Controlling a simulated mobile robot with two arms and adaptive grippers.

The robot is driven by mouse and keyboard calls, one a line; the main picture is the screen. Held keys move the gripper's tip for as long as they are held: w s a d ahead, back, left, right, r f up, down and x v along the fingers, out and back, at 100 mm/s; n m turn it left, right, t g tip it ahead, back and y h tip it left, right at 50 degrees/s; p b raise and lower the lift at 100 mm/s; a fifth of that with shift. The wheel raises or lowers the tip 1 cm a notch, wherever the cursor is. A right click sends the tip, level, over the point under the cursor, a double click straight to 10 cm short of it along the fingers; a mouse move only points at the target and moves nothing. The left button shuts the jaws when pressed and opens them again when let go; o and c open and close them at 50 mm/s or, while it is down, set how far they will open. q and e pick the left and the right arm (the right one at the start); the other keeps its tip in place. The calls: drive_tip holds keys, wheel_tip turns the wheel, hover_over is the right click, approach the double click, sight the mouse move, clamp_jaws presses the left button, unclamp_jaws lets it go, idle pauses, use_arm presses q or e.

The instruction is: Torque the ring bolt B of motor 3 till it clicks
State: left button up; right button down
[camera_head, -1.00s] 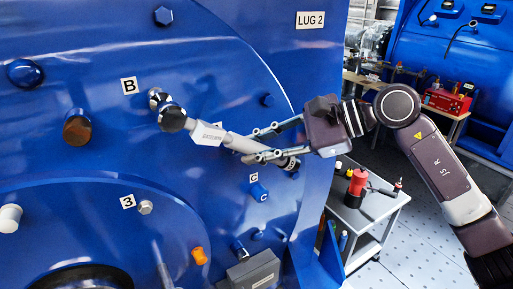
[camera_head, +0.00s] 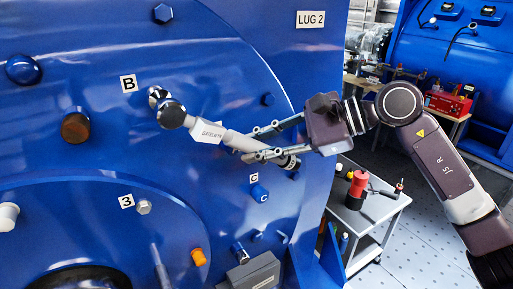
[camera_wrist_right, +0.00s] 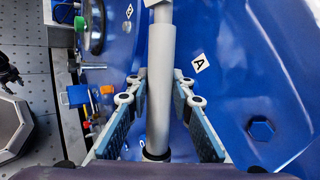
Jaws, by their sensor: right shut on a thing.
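A grey and silver torque wrench (camera_head: 208,131) runs across the big blue motor face (camera_head: 215,75). Its round dark head (camera_head: 171,115) is at the ring bolt B (camera_head: 157,95), beside the white label B (camera_head: 128,83). The head hides part of the bolt, so I cannot tell how fully it is seated. My right gripper (camera_head: 250,145) is shut around the handle near its lower right end. In the right wrist view the wrench shaft (camera_wrist_right: 160,85) runs between both fingers. The label 3 (camera_head: 126,201) is on the lower round cover. My left gripper is not in view.
Label C (camera_head: 254,178) and a blue bolt (camera_head: 259,193) are below the handle. Label A (camera_wrist_right: 199,63) shows beside the shaft in the wrist view. A grey cart (camera_head: 365,213) with red tools stands to the right. A grey box (camera_head: 252,271) sits low on the motor.

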drive_tip(key=shift+r+b, duration=0.15)
drive_tip(key=shift+b, duration=0.15)
idle(0.5)
drive_tip(key=shift+w+a, duration=0.65)
drive_tip(key=shift+w, duration=0.25)
idle(0.5)
drive_tip(key=shift+s+a+f+m+y+b, duration=0.25)
drive_tip(key=shift+f+b, duration=0.25)
drive_tip(key=shift+b, duration=0.4)
drive_tip(key=shift+s+a+f+m+y+b, duration=0.2)
drive_tip(key=shift+a+f+y+b, duration=0.25)
drive_tip(key=shift+b, duration=0.4)
drive_tip(key=shift+d, duration=0.1)
drive_tip(key=shift+f, duration=0.15)
drive_tip(key=b, duration=0.2)
drive_tip(key=s+a+f+y+b, duration=0.1)
drive_tip(key=b, duration=0.1)
drive_tip(key=shift+a+f+m+g, duration=0.25)
drive_tip(key=shift+m+g, duration=0.05)
drive_tip(key=shift+m, duration=0.05)
drive_tip(key=shift+s+f, duration=0.1)
idle(0.4)
